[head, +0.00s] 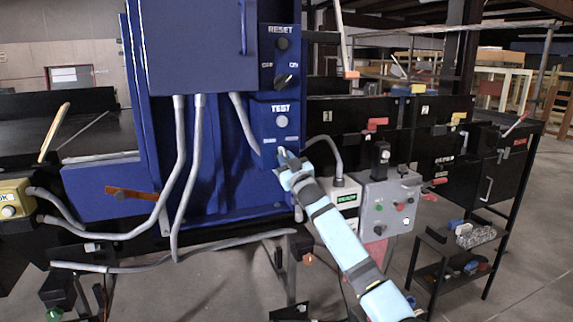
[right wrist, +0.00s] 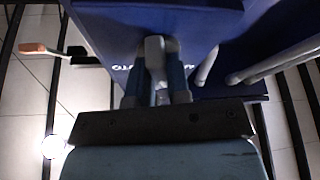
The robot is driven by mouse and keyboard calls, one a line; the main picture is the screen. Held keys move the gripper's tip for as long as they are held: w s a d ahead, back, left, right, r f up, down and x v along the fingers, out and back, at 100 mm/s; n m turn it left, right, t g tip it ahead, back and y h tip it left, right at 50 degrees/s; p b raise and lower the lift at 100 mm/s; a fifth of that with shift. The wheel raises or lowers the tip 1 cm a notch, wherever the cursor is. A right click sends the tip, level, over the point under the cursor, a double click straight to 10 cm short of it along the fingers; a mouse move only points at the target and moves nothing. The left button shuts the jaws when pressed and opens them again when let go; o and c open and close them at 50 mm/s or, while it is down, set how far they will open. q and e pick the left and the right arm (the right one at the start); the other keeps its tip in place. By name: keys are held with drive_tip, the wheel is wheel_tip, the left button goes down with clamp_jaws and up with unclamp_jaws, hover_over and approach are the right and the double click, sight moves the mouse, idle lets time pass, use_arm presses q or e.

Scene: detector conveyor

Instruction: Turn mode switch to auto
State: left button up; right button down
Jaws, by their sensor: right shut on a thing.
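My right arm reaches up to the blue control panel (head: 281,100), and its gripper (head: 283,156) is at the panel's lower part, under the TEST label. In the right wrist view the two fingers of the right gripper (right wrist: 158,88) are shut on a light grey switch handle (right wrist: 154,48) on the blue panel. White lettering (right wrist: 122,68) shows beside the fingers, partly hidden. In the head view the gripper covers the switch, so its pointing direction cannot be told there. My left gripper is not in view.
Above are a RESET button (head: 283,43) and a black OFF/ON knob (head: 284,81). Grey conduits (head: 183,150) hang at the left of the panel. A grey box with buttons (head: 390,205) and a green READY sign (head: 347,198) stand right, close to my right arm.

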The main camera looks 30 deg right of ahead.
use_arm(q)
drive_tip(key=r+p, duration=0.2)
drive_tip(key=p, duration=0.1)
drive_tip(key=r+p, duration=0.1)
drive_tip(key=p, duration=0.1)
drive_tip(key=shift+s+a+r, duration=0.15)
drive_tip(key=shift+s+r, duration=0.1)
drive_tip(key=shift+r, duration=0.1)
use_arm(e)
drive_tip(key=m+g+h, duration=0.1)
drive_tip(key=m+h, duration=0.1)
drive_tip(key=m, duration=0.3)
drive_tip(key=m+g+h, duration=0.1)
drive_tip(key=m+h, duration=0.2)
drive_tip(key=m, duration=0.3)
drive_tip(key=m+g+h, duration=0.1)
drive_tip(key=m+h, duration=0.1)
drive_tip(key=m, duration=0.4)
drive_tip(key=shift+w+a+r+g+h, duration=0.1)
drive_tip(key=shift+a+r+g+h, duration=0.05)
drive_tip(key=shift+a+g+h, duration=0.25)
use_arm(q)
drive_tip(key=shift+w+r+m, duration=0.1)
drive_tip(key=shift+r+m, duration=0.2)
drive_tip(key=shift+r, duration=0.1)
use_arm(e)
drive_tip(key=shift+m, duration=0.4)
drive_tip(key=c, duration=1.1)
unclamp_jaws()
